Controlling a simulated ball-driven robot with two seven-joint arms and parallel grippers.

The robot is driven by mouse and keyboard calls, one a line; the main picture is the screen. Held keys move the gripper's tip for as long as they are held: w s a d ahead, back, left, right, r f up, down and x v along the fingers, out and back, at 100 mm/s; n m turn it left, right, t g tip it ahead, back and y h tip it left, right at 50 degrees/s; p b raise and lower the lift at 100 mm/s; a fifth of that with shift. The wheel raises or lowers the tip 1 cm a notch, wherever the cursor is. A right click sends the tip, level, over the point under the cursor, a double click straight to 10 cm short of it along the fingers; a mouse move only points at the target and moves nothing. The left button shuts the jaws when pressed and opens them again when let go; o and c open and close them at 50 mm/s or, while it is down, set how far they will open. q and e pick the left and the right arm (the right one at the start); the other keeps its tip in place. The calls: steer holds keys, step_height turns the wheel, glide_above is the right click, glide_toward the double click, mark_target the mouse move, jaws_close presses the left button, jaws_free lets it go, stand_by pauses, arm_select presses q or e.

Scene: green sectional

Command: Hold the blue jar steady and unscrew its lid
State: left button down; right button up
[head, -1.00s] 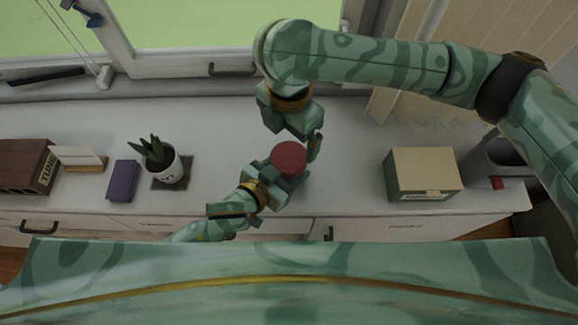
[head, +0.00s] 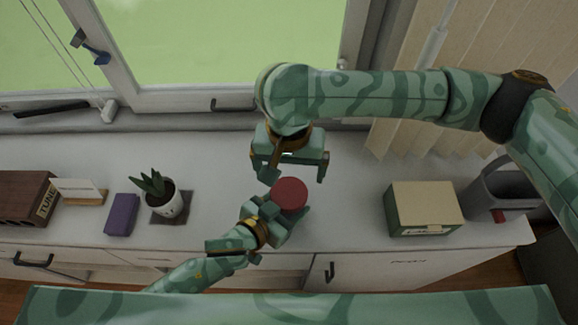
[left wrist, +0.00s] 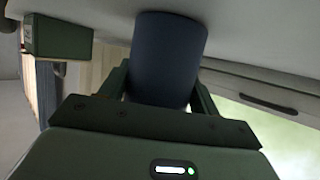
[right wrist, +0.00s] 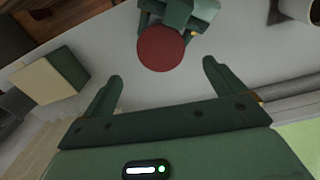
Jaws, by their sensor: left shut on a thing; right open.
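The blue jar (left wrist: 168,58) stands between the fingers of my left gripper (left wrist: 160,92) in the left wrist view. In the head view its red lid (head: 289,194) hides the jar body from above. My left gripper (head: 272,212) is shut on the jar from the near left side. My right gripper (head: 296,176) is open and empty, just behind the lid. In the right wrist view the red lid (right wrist: 161,48) is ahead of the open fingertips of my right gripper (right wrist: 160,75), apart from them.
A green and cream box (head: 424,210) stands right of the jar, with a grey container (head: 500,190) beyond it. A potted plant (head: 164,200), a purple block (head: 122,215) and a wooden box (head: 25,198) are at left. The counter (head: 345,205) beside the jar is clear.

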mark_target(289, 193)
steer(key=m, duration=0.2)
steer(key=shift+m, duration=0.3)
steer(key=shift+f+m, duration=0.2)
steer(key=shift+m, duration=0.1)
step_height(289, 193, down, 8)
steer(key=shift+r, duration=0.2)
steer(key=c, duration=1.1)
steer(key=n, duration=0.6)
steer(key=shift+n, duration=0.4)
steer(key=o, duration=1.1)
steer(key=shift+s+a, duration=0.1)
